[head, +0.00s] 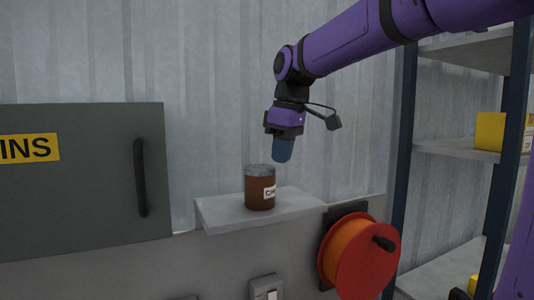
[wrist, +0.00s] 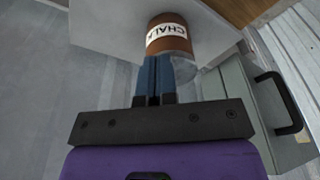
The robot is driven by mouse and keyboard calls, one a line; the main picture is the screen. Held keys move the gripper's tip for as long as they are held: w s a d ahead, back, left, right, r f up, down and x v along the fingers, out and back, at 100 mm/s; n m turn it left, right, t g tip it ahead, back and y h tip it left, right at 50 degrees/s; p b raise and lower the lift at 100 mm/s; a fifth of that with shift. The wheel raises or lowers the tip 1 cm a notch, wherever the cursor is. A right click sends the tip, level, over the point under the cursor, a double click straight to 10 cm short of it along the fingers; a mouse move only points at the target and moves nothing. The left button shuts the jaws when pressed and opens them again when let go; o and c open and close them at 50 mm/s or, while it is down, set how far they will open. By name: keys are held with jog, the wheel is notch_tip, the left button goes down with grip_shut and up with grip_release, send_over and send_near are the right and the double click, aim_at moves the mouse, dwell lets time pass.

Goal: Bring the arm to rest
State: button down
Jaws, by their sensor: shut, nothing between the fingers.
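My purple arm reaches in from the upper right in the head view. My gripper (head: 282,153) points down with its blue fingers shut and empty. It is just above and slightly right of a brown jar with a grey top (head: 260,188), which stands upright on a small wall shelf (head: 222,212). In the wrist view the shut fingers (wrist: 155,66) show in front of the jar (wrist: 170,40), whose label reads CHALK. In that view they overlap the jar's edge; whether they touch it, I cannot tell.
A grey cabinet (head: 80,190) with a dark handle hangs at the left. An orange-red reel (head: 358,257) with a black knob is right of the shelf. A shelving rack (head: 405,160) with a yellow box (head: 490,131) stands at the right. A switch (head: 266,288) sits below.

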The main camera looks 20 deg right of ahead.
jog(key=s+d, duration=0.4)
jog(key=s, duration=0.1)
jog(key=shift+s+d, duration=0.35)
jog(key=shift+d, duration=0.05)
jog(key=shift+s, duration=0.1)
jog(key=s+a+f+m+t+h, duration=0.1)
jog(key=s+f+m+t, duration=0.3)
jog(key=s+f+m, duration=0.4)
jog(key=s+a+f, duration=0.1)
jog(key=s+f, duration=0.2)
jog(key=s, duration=0.4)
jog(key=shift+s+a, duration=0.15)
jog(key=shift+a, duration=0.2)
